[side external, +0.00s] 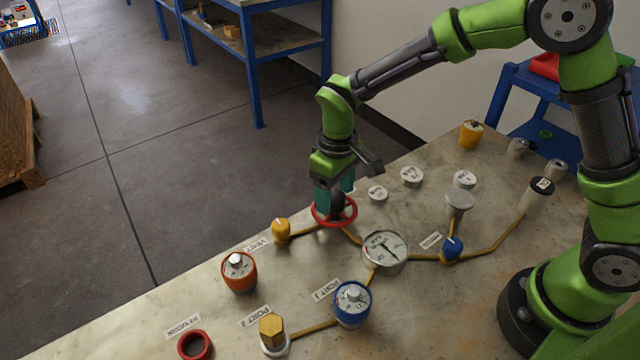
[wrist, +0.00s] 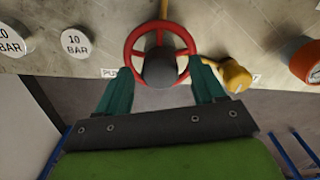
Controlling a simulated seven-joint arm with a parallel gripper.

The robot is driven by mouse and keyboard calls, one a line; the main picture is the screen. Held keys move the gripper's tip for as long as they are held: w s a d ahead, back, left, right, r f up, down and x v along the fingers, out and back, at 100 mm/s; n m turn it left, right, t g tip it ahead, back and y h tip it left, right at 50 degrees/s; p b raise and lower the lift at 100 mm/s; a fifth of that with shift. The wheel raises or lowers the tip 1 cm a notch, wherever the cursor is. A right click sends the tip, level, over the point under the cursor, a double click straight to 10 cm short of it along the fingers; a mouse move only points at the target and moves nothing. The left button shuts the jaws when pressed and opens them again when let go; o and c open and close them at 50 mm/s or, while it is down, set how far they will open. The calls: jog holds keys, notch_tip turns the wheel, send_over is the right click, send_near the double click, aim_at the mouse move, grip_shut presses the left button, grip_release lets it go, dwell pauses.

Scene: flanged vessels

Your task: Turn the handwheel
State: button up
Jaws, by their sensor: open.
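The red handwheel (side external: 335,212) sits on the bench at its far edge, with a dark round hub. In the wrist view the handwheel (wrist: 134,42) shows its red rim and spokes, with the dark hub (wrist: 160,68) at its near side. My gripper (side external: 335,197) is above the wheel, pointing down. In the wrist view its teal fingers (wrist: 163,80) stand apart, one on each side of the hub and near the rim. I cannot tell whether they touch the rim.
A yellow valve knob (side external: 281,230) stands close to the wheel; it also shows in the wrist view (wrist: 236,75). A pressure gauge (side external: 385,248), an orange-red vessel (side external: 239,272) and a blue vessel (side external: 352,303) stand nearer. White labelled discs (side external: 411,176) lie right of the wheel. Yellow pipes run between parts.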

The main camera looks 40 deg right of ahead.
aim_at(339, 198)
notch_tip(339, 198, up, 17)
jog(key=shift+f, duration=0.15)
jog(key=shift+w, duration=0.1)
dwell(0.4)
jog(key=s+d+r+m+t+y, duration=0.1)
jog(key=s+d+m+t, duration=0.2)
jog(key=s+d, duration=0.3)
jog(key=s+d+r+m+t+y, duration=0.1)
jog(key=s+d+m+t, duration=0.3)
jog(key=s, duration=0.7)
jog(key=shift+d, duration=0.9)
jog(key=shift+o, duration=0.3)
